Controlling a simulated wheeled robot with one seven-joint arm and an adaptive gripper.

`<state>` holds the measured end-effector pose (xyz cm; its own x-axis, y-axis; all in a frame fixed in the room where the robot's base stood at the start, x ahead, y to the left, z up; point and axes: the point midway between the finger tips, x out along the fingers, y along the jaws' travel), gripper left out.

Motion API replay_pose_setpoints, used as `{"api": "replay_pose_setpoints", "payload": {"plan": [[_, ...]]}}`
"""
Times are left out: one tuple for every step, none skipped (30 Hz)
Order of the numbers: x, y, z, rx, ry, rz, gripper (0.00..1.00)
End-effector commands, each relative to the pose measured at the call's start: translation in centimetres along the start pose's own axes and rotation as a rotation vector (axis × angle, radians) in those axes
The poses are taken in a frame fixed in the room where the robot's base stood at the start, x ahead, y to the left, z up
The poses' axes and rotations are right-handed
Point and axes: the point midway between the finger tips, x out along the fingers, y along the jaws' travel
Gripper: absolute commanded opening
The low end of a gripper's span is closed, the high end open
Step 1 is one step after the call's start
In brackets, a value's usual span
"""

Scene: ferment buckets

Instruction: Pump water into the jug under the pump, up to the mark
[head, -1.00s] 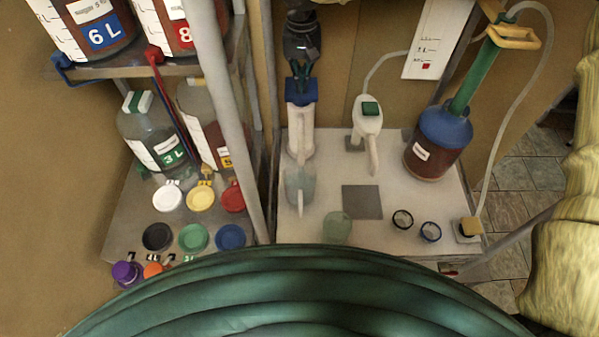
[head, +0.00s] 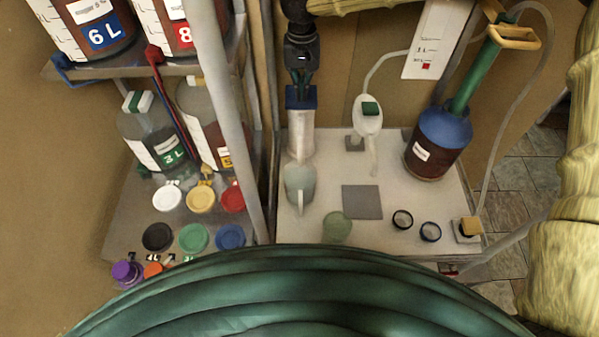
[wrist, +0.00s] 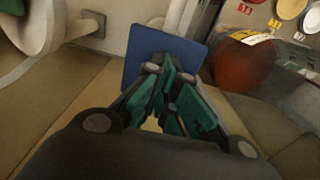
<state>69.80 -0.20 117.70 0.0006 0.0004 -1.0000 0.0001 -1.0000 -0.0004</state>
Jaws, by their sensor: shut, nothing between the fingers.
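The pump (head: 301,130) is a white column with a blue square top plate (head: 301,101) at the back left of the white worktop. My gripper (head: 302,92) is shut and empty, pointing down at the plate. In the wrist view my green fingertips (wrist: 170,78) lie over the blue plate (wrist: 140,50) and seem to touch it. The jug (head: 300,184) is clear and pale, with a handle toward me, and stands upright under the pump. Its mark and water level are too small to tell.
A white dispenser with a green button (head: 369,110) stands right of the pump, and a brown bottle with a blue shoulder (head: 440,140) farther right. A grey square (head: 362,202), a greenish cup (head: 337,228) and two small rings are in front. A shelf post (head: 230,120) rises at left.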

Motion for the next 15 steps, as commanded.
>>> {"api": "replay_pose_setpoints", "payload": {"plan": [[0.2, 0.0, 0.1, 0.0, -0.002, 0.001, 0.0], [0.2, 0.0, 0.1, 0.0, -0.002, 0.001, 0.0], [0.1, 0.0, 0.1, 0.0, -0.002, 0.001, 0.0], [0.1, 0.0, 0.1, 0.0, -0.002, 0.001, 0.0], [0.0, 0.0, 0.1, 0.0, -0.002, 0.001, 0.0], [-0.1, 0.0, 0.1, 0.0, -0.002, 0.001, 0.0], [-0.2, 0.0, 0.1, 0.0, -0.002, 0.001, 0.0], [-0.4, 0.0, 0.1, 0.0, -0.002, 0.001, 0.0], [-0.6, 0.0, 0.1, 0.0, -0.002, 0.001, 0.0], [-0.8, 0.0, 0.1, 0.0, -0.002, 0.0, 0.0], [-1.0, 0.0, 0.1, 0.0, -0.002, 0.0, 0.0], [-1.2, 0.0, 0.1, 0.0, -0.002, 0.0, 0.0], [-1.4, 0.0, 0.1, 0.0, -0.002, 0.0, 0.0], [-1.6, 0.0, 0.1, 0.0, -0.001, 0.0, 0.0], [-1.8, 0.0, 0.0, 0.0, -0.001, 0.0, 0.0]]}}
